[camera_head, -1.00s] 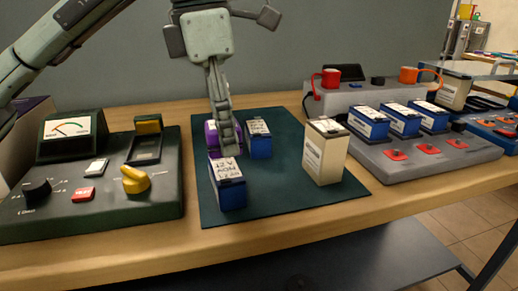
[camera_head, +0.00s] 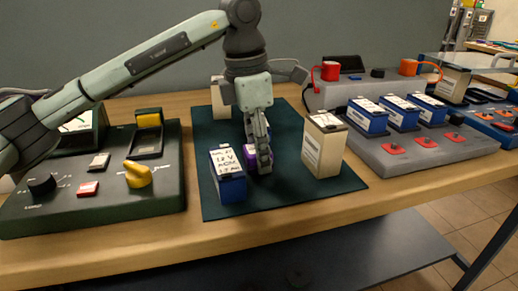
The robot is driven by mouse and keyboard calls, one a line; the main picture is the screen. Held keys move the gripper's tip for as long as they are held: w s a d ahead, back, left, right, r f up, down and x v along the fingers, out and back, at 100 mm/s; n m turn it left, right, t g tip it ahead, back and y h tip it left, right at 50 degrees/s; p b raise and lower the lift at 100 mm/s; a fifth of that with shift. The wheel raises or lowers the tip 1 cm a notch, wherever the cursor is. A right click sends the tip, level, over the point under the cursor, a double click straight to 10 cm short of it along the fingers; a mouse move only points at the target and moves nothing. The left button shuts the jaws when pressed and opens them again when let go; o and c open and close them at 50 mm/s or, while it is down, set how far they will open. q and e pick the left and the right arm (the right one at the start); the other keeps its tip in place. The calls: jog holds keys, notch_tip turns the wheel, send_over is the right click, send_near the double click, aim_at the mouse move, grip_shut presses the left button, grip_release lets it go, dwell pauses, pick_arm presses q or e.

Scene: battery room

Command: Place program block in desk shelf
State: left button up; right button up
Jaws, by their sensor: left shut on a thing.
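My left gripper (camera_head: 260,167) comes down over the dark green mat (camera_head: 212,128) and is shut on a purple block (camera_head: 249,157), which I take to be the program block. The gripper's fingers hide most of that block, and I cannot tell whether it touches the mat. A blue block with a white labelled top (camera_head: 228,180) stands just in front and left of it. A cream block (camera_head: 322,150) stands on the mat to the right. A grey shelf board (camera_head: 340,257) lies under the table; I cannot tell whether it is the desk shelf. My right gripper is not in view.
A dark green tester with a yellow knob (camera_head: 138,176) stands left. A grey charger unit (camera_head: 440,152) with several blue blocks stands right. Another cream block (camera_head: 220,98) is behind the gripper. A raised metal shelf (camera_head: 468,68) is at the upper right.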

pick_arm(q)
jog(key=shift+f, duration=0.1)
jog(key=shift+f, duration=0.1)
jog(key=o, duration=1.2)
